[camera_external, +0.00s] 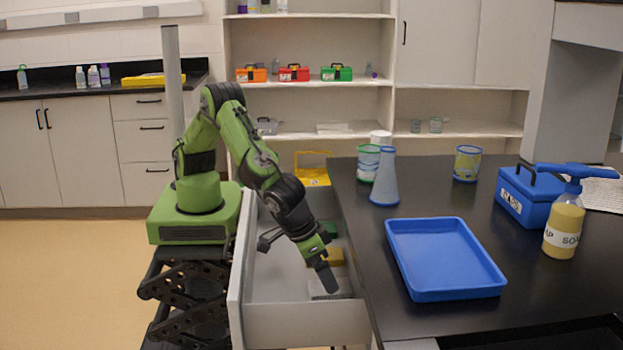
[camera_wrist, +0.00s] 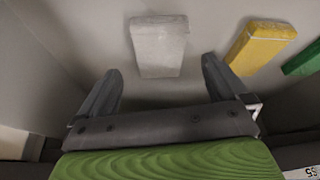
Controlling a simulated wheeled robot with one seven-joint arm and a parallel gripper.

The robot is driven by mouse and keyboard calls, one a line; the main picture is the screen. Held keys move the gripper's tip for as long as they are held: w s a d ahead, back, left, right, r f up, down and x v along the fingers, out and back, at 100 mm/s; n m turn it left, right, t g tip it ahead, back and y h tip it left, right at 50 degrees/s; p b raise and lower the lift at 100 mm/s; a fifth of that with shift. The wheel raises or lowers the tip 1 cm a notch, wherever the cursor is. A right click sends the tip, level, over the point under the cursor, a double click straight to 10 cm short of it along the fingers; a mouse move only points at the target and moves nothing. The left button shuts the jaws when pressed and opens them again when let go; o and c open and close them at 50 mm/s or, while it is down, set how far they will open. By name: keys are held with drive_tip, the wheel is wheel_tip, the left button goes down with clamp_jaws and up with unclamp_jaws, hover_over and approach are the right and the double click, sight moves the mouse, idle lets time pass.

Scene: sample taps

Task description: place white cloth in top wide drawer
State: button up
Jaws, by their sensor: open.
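The white cloth (camera_wrist: 158,46) lies folded flat on the floor of the open wide drawer (camera_external: 283,309). It also shows partly in the external view (camera_external: 330,290), mostly hidden by my gripper. My gripper (camera_external: 328,284) reaches down inside the drawer, and in the wrist view its two fingers (camera_wrist: 160,85) are spread apart. The cloth lies just ahead of the gap between the fingertips, and nothing is held.
A yellow block (camera_wrist: 260,46) and a green block (camera_wrist: 303,59) lie beside the cloth in the drawer. The drawer walls enclose my gripper. The black bench holds a blue tray (camera_external: 443,258), a soap bottle (camera_external: 564,225) and a blue toolbox (camera_external: 529,195).

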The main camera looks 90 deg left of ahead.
drive_tip(key=a+p+v, duration=0.1)
drive_tip(key=p+v, duration=0.1)
drive_tip(key=v, duration=0.6)
drive_tip(key=w+a+r+h, duration=0.1)
drive_tip(key=w+a+r, duration=0.1)
drive_tip(key=a+r, duration=0.65)
drive_tip(key=w+a+r, duration=0.1)
drive_tip(key=a+r, duration=0.4)
drive_tip(key=a, duration=0.7)
drive_tip(key=s+a+r+m+t, duration=0.1)
drive_tip(key=s+a+r+m, duration=0.1)
drive_tip(key=s+a, duration=1.4)
drive_tip(key=shift+s+a+r+m, duration=0.2)
drive_tip(key=shift+a+m, duration=0.1)
drive_tip(key=shift+a, duration=0.05)
